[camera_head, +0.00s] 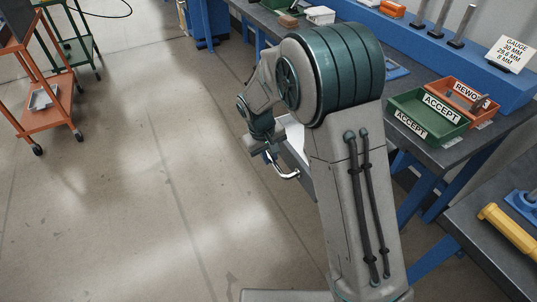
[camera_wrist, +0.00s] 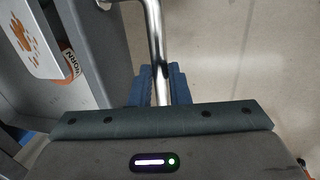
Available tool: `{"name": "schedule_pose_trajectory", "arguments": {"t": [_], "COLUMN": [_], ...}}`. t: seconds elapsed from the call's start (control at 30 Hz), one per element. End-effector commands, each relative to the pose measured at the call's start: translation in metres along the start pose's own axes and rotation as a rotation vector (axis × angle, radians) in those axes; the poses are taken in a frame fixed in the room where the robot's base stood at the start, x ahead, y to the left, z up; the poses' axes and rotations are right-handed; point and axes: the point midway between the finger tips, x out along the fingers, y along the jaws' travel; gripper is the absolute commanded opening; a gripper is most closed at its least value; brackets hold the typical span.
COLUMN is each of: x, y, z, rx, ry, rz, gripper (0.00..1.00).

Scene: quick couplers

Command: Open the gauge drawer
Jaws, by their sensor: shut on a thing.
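The gauge drawer (camera_head: 293,155) stands out from under the bench in the head view, with its pale inside partly showing behind my arm. Its chrome bar handle (camera_head: 287,175) is on the front. In the wrist view the handle (camera_wrist: 154,35) runs down between the blue fingers of my gripper (camera_wrist: 160,85), which is shut on it. The grey drawer front (camera_wrist: 85,45) is left of the handle. My arm hides much of the drawer in the head view.
The bench (camera_head: 461,145) carries a green ACCEPT bin (camera_head: 428,112), an orange REWORK bin (camera_head: 468,96) and a gauge sign (camera_head: 509,53). An orange cart (camera_head: 50,120) stands at the far left. The floor left of the drawer is clear.

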Motion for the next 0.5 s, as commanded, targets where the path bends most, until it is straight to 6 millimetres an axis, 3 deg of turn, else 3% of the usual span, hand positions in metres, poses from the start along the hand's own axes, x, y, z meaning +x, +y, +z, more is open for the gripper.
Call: {"name": "schedule_pose_trajectory", "arguments": {"t": [0.17, 0.2, 0.23, 0.5], "x": [-0.0004, -0.0005, -0.0005, -0.0006], "y": [-0.0007, -0.0008, -0.0009, -0.0012], "z": [0.0011, 0.0011, 0.001, 0.0003], "rx": [-0.001, -0.002, -0.002, -0.003], "ry": [-0.005, -0.005, -0.004, -0.002], "rz": [0.0, 0.0, 0.0, 0.0], "gripper": [0.0, 0.27, 0.35, 0.38]}}
